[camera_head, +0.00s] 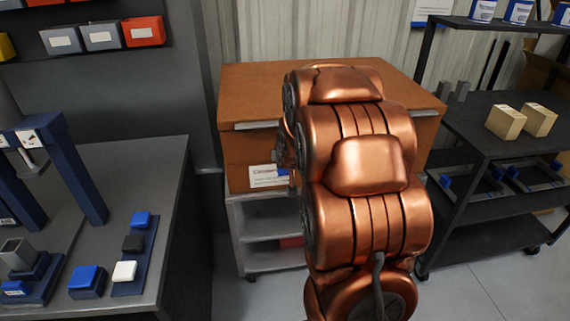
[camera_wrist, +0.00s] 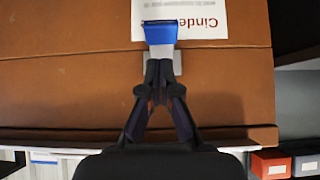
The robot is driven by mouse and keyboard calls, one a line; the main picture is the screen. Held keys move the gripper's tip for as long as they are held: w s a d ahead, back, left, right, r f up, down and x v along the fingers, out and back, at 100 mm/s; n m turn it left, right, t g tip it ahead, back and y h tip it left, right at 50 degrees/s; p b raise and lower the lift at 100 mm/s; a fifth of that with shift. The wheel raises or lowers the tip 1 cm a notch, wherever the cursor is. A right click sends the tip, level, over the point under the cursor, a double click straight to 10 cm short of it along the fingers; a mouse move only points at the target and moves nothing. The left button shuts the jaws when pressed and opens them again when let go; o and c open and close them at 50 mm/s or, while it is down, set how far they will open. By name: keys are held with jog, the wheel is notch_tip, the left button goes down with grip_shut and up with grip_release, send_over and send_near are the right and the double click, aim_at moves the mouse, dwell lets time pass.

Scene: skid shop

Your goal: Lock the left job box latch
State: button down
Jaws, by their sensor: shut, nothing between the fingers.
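The job box (camera_head: 243,165) is a brown chest on a grey wheeled stand, lid down, with a white label on its front. In the wrist view its brown front (camera_wrist: 80,90) fills most of the picture. A latch with a blue tab (camera_wrist: 160,33) and a grey plate (camera_wrist: 176,62) is on that front, beside the label. My gripper (camera_wrist: 159,66) is shut and empty, its dark fingertips right at the latch, overlapping the lower end of the blue tab's pale part. I cannot tell whether they touch.
A grey workbench (camera_head: 160,190) with blue fixtures and blocks stands at the left. A dark shelf cart (camera_head: 500,155) with two tan blocks stands close at the right. Wall bins (camera_head: 102,37) hang at upper left. Grey floor is clear at lower right.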

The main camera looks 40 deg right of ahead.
jog(key=shift+r, duration=0.5)
jog(key=s+f+b+v, duration=0.1)
jog(key=v, duration=1.2)
jog(key=shift+a+f, duration=0.25)
jog(key=shift+a, duration=0.1)
jog(key=shift+s, duration=0.15)
dwell(0.5)
